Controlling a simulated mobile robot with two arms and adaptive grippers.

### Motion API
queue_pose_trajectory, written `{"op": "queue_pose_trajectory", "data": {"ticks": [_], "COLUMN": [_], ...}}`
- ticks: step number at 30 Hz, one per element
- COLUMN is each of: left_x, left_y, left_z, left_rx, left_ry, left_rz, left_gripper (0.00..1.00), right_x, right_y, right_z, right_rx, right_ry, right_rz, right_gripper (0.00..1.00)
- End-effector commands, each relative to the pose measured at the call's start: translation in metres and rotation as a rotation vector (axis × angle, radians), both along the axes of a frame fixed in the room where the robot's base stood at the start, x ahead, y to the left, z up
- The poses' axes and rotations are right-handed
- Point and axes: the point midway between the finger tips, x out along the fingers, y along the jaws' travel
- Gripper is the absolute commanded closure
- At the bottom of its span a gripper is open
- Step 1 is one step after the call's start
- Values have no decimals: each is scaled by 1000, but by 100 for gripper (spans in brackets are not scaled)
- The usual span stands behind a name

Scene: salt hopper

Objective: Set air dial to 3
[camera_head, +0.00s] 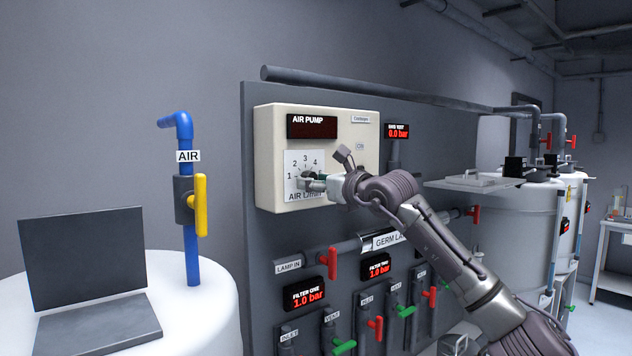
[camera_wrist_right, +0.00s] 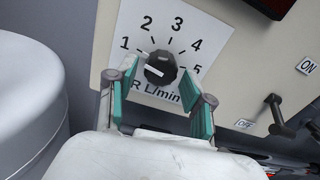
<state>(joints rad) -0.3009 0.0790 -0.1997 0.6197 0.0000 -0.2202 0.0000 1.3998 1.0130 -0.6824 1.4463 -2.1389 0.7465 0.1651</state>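The air dial (camera_wrist_right: 160,68) is a round black knob on a white scale plate numbered 1 to 5, labelled L/min. Its white mark lies on the left part of the knob, towards the 1. In the head view the dial (camera_head: 305,177) sits on the cream air pump box (camera_head: 268,160), partly hidden by my gripper. My right gripper (camera_wrist_right: 160,85) has its two teal-padded fingers spread, one on each side of the knob. A gap shows between the pads and the knob. The right gripper (camera_head: 316,184) reaches the box from the right. My left gripper is not in view.
An ON/OFF lever switch (camera_wrist_right: 277,115) is right of the dial. A white tank (camera_wrist_right: 25,95) stands at the left. A blue air pipe with a yellow valve handle (camera_head: 201,205) rises left of the panel. A red lamp valve (camera_head: 332,262) and several small valves are below.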

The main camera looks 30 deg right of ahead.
Motion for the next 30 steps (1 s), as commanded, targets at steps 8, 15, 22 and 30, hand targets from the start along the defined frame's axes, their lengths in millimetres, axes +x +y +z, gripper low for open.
{"op": "queue_pose_trajectory", "data": {"ticks": [8,15,22,30], "left_x": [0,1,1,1], "left_y": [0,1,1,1], "left_z": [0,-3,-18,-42], "left_rx": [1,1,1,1], "left_ry": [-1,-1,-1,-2], "left_rz": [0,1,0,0], "left_gripper": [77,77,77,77], "right_x": [0,0,-1,-1], "right_y": [0,0,1,2], "right_z": [0,0,-2,-2], "right_rx": [0,19,121,346], "right_ry": [0,0,7,22], "right_rz": [0,0,1,2], "right_gripper": [100,100,100,100]}}
